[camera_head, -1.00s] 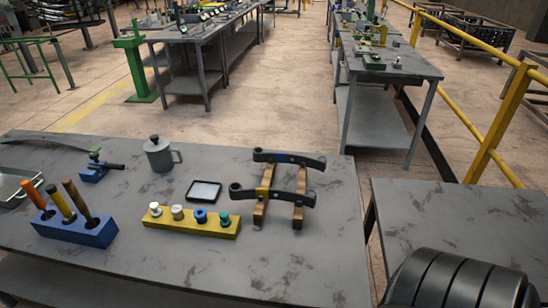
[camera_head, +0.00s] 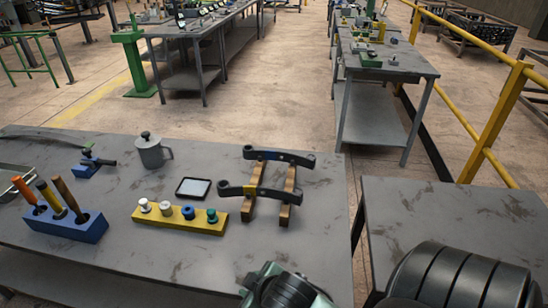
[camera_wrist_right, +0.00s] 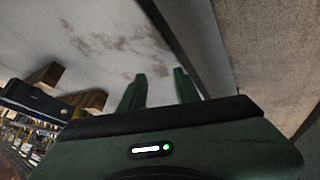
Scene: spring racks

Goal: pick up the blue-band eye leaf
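The blue-band eye leaf (camera_head: 278,155) is a dark, slightly curved bar with a rolled eye at its left end and a blue band near its middle. It lies across two wooden blocks (camera_head: 286,207) at the back of the pair on the table. A similar leaf with a yellow band (camera_head: 265,193) lies in front of it. My right gripper enters at the bottom of the head view, in front of the leaves and apart from them. In the right wrist view its green fingers (camera_wrist_right: 160,88) are spread with nothing between them. My left gripper is not in view.
On the table (camera_head: 190,260) stand a yellow holder (camera_head: 178,218) with several knobs, a black-rimmed tray (camera_head: 194,188), a grey mug (camera_head: 149,152) and a blue block (camera_head: 68,228) with handled tools. A second table (camera_head: 450,215) stands at the right, beyond a gap.

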